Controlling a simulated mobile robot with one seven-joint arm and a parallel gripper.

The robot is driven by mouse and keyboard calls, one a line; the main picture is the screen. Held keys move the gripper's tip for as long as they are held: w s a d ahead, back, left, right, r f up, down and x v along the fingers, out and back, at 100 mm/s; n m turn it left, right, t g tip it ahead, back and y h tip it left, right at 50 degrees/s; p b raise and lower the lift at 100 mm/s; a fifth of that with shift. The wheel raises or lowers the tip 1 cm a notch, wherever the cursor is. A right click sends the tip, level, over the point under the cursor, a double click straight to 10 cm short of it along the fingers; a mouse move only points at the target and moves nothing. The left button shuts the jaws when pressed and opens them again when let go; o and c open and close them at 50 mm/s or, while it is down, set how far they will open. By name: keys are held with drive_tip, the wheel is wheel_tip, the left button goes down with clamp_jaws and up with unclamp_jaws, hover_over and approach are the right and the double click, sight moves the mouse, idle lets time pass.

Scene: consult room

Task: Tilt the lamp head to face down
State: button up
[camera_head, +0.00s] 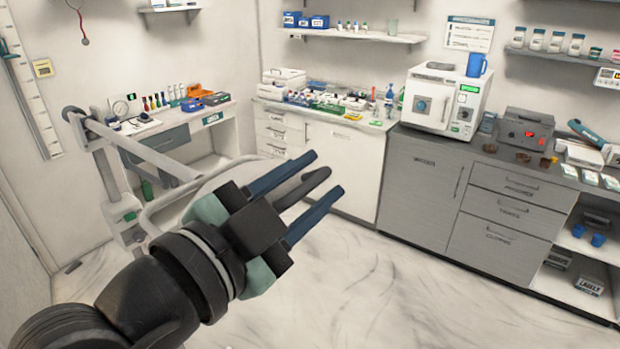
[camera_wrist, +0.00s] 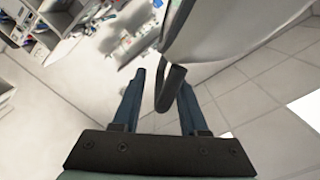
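The lamp head (camera_head: 225,175) is a pale rounded disc at the left centre, on a jointed grey lamp arm (camera_head: 150,152). My gripper covers part of it. In the wrist view the lamp head (camera_wrist: 225,28) fills the upper right and looks tilted; its exact facing is hard to tell. A dark handle (camera_wrist: 172,85) sticks out from its edge. My gripper (camera_head: 325,172) is open, with its two blue fingers on either side of the handle. In the wrist view my gripper (camera_wrist: 160,80) shows a gap left of the handle; contact with the right finger is unclear.
A desk (camera_head: 215,122) with bottles and boxes stands behind the lamp. White cabinets (camera_head: 345,165) and grey cabinets (camera_head: 420,190) line the back wall, with a white oven-like device (camera_head: 445,98) on top. The marble-patterned floor (camera_head: 370,290) in front is clear.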

clamp_jaws()
idle(1.2)
